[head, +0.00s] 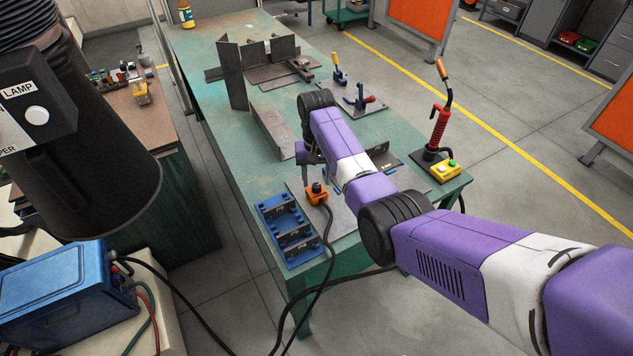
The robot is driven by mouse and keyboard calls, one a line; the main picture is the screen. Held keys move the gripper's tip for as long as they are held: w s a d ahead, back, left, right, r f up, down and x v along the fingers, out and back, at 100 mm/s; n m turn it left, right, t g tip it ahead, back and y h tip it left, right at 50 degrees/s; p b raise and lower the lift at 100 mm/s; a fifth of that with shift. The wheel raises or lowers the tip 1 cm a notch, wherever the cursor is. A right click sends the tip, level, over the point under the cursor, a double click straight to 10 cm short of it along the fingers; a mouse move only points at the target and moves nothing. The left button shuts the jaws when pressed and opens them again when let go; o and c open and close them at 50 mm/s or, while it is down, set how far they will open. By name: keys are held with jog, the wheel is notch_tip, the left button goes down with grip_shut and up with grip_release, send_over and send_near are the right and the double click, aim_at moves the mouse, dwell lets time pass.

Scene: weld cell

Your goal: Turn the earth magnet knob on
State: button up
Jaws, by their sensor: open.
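The earth magnet (317,196), an orange block with a dark knob on top, sits on a flat steel plate (345,222) near the front end of the green table. A black cable runs from it over the table edge. The knob is tiny here, and I cannot tell which way it is turned. My gripper (309,158) hangs from the end of my purple and white arm, above the table and just behind the magnet in the picture. It is open and appears apart from the magnet. My arm hides part of the plate, and the fingertips are hard to make out.
A blue fixture (284,228) with dark pieces stands left of the magnet. A steel angle (272,132) lies behind. A red torch (438,125) and a yellow button box (446,171) stand at the right. A blue power source (65,292) is at the lower left.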

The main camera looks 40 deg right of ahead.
aim_at(317, 185)
notch_tip(317, 185, up, 6)
jog(key=shift+f, duration=0.15)
dwell(0.6)
